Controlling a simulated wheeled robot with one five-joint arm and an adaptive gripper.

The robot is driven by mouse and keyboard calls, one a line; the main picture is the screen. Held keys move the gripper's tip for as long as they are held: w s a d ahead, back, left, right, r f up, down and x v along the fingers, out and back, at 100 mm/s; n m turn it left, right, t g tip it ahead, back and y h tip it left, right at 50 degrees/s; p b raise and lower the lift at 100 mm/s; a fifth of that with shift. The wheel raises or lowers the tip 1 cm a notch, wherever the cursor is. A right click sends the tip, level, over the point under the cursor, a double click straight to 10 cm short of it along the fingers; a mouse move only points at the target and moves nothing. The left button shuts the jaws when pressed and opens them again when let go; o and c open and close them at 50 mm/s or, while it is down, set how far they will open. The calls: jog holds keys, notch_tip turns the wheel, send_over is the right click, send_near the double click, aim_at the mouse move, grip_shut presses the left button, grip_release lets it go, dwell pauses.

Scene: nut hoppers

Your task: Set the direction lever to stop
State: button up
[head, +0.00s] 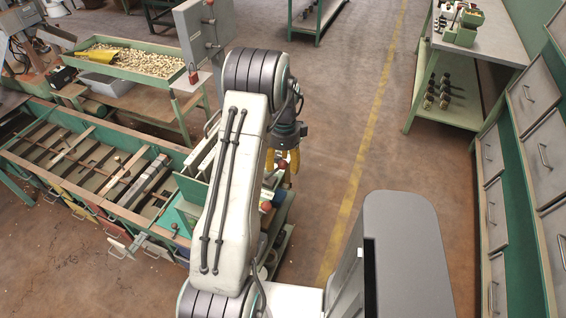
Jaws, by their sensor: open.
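A small lever with a dark red knob (175,227) stands at the near end of the long green sorting table, left of my arm and apart from my gripper. I cannot tell which of these is the direction lever, nor read any position marks. My arm hides part of the machine.
The green sorting table (110,208) with slatted compartments lies left. Behind it are a tray of nuts (135,62) with a yellow scoop and a grey control box (206,38). Drawer cabinets (540,150) and a green bench (470,125) stand right. The floor between is clear.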

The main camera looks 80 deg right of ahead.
jog(key=shift+f, duration=0.55)
jog(key=shift+o, duration=0.3)
grip_shut()
